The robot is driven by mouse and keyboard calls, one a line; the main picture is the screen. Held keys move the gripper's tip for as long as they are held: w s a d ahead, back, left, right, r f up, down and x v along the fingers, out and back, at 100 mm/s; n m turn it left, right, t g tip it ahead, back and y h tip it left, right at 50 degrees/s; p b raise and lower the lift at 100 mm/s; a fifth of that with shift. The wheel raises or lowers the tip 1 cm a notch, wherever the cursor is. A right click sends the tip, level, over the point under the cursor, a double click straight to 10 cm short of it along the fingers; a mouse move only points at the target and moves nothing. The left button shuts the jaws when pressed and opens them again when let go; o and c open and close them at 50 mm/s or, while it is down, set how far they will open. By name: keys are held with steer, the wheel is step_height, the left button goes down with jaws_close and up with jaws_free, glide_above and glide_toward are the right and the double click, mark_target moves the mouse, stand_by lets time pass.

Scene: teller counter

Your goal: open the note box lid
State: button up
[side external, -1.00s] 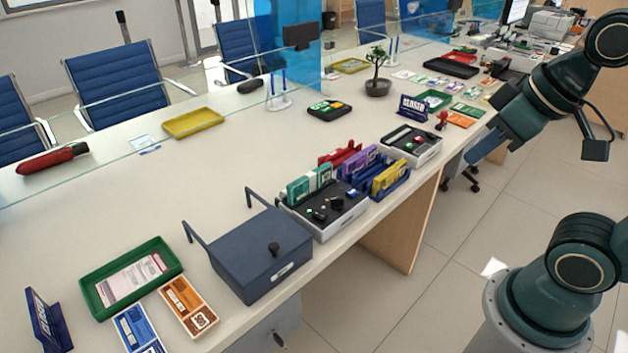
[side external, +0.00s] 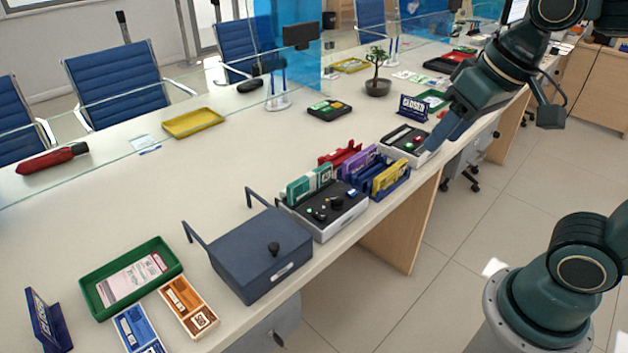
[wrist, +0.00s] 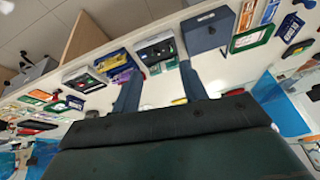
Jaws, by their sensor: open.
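The note box (side external: 262,275) is a dark blue-grey box near the counter's front edge in the side view. Its lid (side external: 245,245) is shut, with a round black knob (side external: 274,248) on top near the front. Two dark bent bars rise at its back corners. The box also shows at the top of the wrist view (wrist: 210,30). My gripper (side external: 436,140) is open and empty, well to the right of the box, by the right-hand grey-white tray. Its two blue-grey fingers (wrist: 162,88) stand apart in the wrist view, with nothing between them.
A black-topped tray (side external: 328,213) and a blue rack (side external: 385,185) of colored note bundles stand between my gripper and the box. A green tray (side external: 90,293) and an orange card (side external: 187,306) lie left of the box. The counter behind it is clear.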

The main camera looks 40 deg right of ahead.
steer(key=w+a+m+g, duration=0.1)
steer(key=w+a+m, duration=0.15)
steer(key=w, duration=0.45)
steer(key=m+g, duration=0.4)
steer(key=m, duration=0.1)
glide_above(273, 245)
step_height(273, 245, down, 12)
steer(key=shift+f, duration=0.1)
step_height(273, 245, down, 14)
steer(key=shift+r, duration=0.1)
jaws_close()
